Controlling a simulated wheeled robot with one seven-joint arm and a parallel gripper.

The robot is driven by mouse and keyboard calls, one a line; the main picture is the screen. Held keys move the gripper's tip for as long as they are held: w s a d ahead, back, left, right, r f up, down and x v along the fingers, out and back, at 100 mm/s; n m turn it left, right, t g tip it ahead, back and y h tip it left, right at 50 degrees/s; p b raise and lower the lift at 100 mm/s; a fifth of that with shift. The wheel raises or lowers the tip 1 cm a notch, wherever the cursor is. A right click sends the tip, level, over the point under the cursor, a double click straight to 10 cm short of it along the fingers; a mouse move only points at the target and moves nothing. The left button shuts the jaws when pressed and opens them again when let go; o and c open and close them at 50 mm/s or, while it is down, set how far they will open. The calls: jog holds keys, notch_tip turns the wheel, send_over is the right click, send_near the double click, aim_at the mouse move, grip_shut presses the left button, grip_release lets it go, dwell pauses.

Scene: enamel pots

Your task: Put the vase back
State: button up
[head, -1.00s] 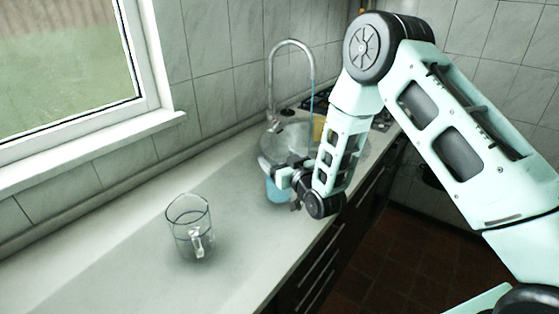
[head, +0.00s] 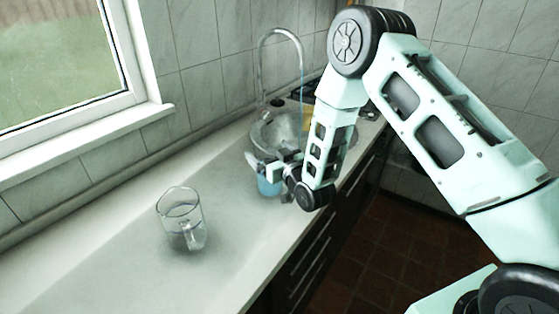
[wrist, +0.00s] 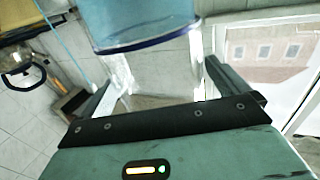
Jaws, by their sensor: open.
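A light blue vessel (head: 268,186), which I take for the vase, is upright near the front edge of the counter, in front of the sink.
A clear glass jug (head: 182,222) with a handle stands on the counter (head: 90,270), nearer and to the left. A round sink (head: 275,130) with a curved tap (head: 281,32) is behind my gripper. A window (head: 60,60) is at left. Counter around the jug is clear.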

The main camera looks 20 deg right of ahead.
jog(key=b+v, duration=0.4)
jog(key=v, duration=0.7)
jog(key=s+a+r+n+g, duration=0.2)
jog(key=s+a+n+g, duration=0.1)
jog(key=s+a+g, duration=0.75)
jog(key=s+r+n+g+h, duration=0.1)
jog(key=s+r+g+h, duration=0.1)
jog(key=s, duration=0.8)
jog(key=s+d+r+n+g+h, duration=0.1)
jog(key=s+r+g, duration=0.2)
jog(key=s, duration=0.8)
jog(key=shift+d+g+h, duration=0.3)
jog(key=shift+g+h, duration=0.1)
jog(key=shift+g, duration=0.55)
jog(key=shift+r, duration=0.1)
